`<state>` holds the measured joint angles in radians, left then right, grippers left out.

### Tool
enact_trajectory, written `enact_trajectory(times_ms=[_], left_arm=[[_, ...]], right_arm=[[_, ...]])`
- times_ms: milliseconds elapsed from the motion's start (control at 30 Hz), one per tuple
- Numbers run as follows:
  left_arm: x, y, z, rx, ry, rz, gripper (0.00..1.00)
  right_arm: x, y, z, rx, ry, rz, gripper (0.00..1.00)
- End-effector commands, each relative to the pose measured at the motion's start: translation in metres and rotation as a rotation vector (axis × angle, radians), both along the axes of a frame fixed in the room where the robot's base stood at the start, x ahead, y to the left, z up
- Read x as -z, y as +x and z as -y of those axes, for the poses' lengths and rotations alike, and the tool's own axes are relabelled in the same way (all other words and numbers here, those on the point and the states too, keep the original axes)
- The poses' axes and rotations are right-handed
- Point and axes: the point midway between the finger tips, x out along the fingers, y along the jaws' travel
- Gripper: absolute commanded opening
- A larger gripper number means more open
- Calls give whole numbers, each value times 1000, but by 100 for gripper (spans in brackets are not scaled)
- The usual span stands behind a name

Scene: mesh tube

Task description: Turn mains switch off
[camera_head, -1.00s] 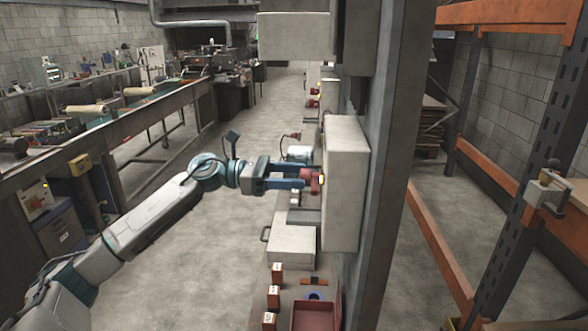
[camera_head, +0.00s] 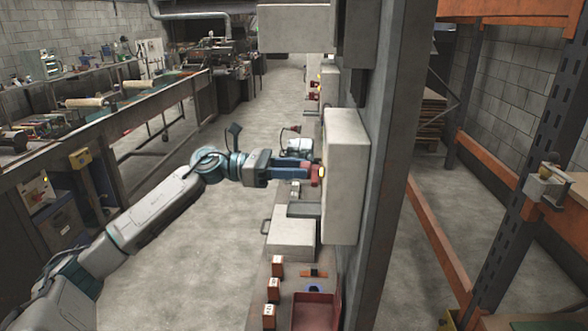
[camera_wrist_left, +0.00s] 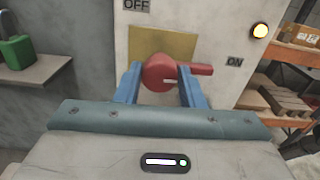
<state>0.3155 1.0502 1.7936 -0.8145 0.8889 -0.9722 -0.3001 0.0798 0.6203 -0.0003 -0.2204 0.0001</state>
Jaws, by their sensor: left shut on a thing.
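The mains switch is a red rotary handle (camera_wrist_left: 160,73) on a yellow plate (camera_wrist_left: 166,42) on a pale panel box. Its lever points right in the left wrist view, toward the ON label (camera_wrist_left: 234,62). The OFF label (camera_wrist_left: 136,5) is above the plate. In the head view my left gripper (camera_head: 309,173) meets the handle at the box's left face. My right gripper is not in view.
The box (camera_head: 345,175) hangs on a grey post (camera_head: 385,170). Below it are a grey case (camera_head: 292,238), a red tray (camera_head: 315,312) and several small orange blocks. A green padlock (camera_wrist_left: 16,50) stands on a ledge at left. Orange racking (camera_head: 440,240) is at right. The floor at left is open.

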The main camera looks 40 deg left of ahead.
Motion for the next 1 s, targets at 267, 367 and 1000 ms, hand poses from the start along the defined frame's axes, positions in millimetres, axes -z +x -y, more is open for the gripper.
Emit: enact_trajectory(times_ms=[267,367,1000], left_arm=[[1,1,0,0,-93,-152,13],[0,1,-1,0,-141,-230,13],[0,3,-2,0,-459,-751,13]], right_arm=[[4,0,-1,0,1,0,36],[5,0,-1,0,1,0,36],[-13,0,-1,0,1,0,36]])
